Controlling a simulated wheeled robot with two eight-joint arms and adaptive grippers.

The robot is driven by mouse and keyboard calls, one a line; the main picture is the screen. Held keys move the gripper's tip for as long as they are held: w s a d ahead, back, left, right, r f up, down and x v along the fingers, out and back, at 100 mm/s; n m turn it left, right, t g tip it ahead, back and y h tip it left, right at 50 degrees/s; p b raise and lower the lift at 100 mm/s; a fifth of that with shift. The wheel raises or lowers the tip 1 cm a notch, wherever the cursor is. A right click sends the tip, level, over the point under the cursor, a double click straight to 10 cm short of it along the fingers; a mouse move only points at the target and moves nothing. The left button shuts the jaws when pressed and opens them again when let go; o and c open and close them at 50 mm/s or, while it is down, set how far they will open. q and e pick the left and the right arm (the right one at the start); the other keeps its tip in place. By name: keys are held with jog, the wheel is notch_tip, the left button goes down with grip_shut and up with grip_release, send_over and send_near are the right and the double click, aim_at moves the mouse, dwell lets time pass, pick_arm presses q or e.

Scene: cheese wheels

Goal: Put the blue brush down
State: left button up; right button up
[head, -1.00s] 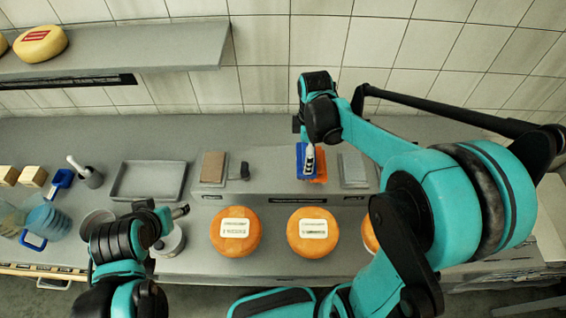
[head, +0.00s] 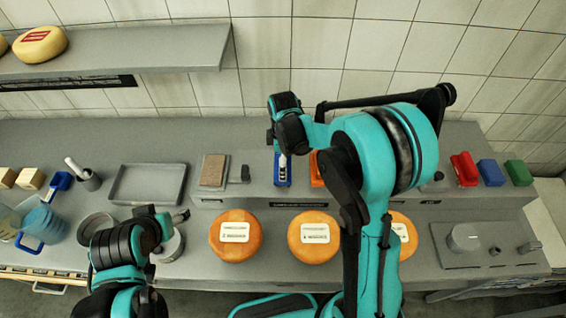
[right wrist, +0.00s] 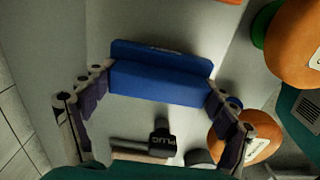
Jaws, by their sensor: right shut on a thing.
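The blue brush (head: 282,170) is in the grip of my right gripper (head: 283,160), over the low grey step behind the cheese wheels. In the right wrist view the blue brush (right wrist: 160,75) spans between the two fingers. I cannot tell whether its underside touches the step. An orange brush-like item (head: 316,172) stands just right of it, partly hidden by my right arm. My left gripper (head: 180,215) hangs over the counter at left front, near a small round metal pot; its finger gap is unclear.
A brown block (head: 214,170) and a dark-handled tool (head: 244,173) lie left of the brush. Orange cheese wheels (head: 235,236) stand in front of the step. Red (head: 464,169), blue (head: 490,172) and green (head: 517,172) blocks are at right. A grey tray (head: 148,184) is at left.

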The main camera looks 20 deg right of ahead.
jog(key=shift+f, duration=0.15)
jog(key=o, duration=1.2)
